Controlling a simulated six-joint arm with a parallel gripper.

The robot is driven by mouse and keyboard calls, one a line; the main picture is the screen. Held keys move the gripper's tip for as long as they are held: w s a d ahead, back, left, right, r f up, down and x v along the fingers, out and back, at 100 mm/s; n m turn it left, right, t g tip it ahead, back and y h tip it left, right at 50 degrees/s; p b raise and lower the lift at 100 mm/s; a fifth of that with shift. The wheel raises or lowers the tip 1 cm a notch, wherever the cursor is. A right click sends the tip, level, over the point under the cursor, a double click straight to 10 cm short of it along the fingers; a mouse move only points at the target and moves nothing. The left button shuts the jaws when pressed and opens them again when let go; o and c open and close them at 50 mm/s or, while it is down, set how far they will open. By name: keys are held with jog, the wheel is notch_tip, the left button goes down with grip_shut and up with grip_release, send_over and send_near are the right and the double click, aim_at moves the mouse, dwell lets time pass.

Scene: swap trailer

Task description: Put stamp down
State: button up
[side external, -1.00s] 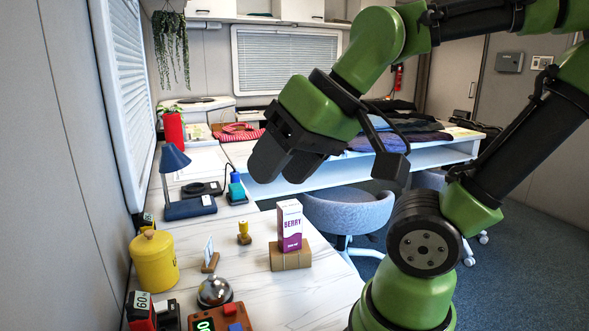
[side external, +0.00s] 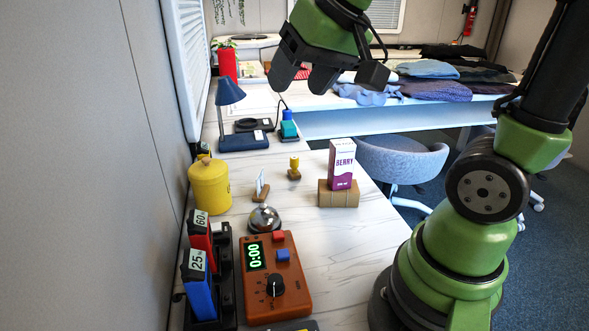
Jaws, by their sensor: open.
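A berry carton (side external: 342,163) stands on a brown block (side external: 338,194). A bell (side external: 264,219), a yellow canister (side external: 210,186), an orange timer box (side external: 275,280) and a blue lamp (side external: 230,93) occupy the left side. The table's front middle is clear.

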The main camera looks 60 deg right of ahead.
jog(key=w+d+f, duration=0.4)
jog(key=w+d, duration=0.1)
jog(key=w, duration=0.1)
jog(key=m+g+h, duration=0.1)
jog(key=g+h, duration=0.1)
jog(key=g, duration=0.1)
send_over(296, 158)
jog(key=s+a, duration=0.2)
notch_tip(296, 158, down, 17)
jog(key=x, duration=0.4)
jog(key=shift+s+d+f, duration=0.15)
jog(key=shift+s, duration=0.05)
jog(key=shift+d+x, duration=0.1)
jog(key=shift+x, duration=1.35)
jog(key=shift+d+x, duration=0.15)
jog(key=shift+x, duration=1.35)
jog(key=shift+w, duration=0.15)
jog(key=c, duration=1.1)
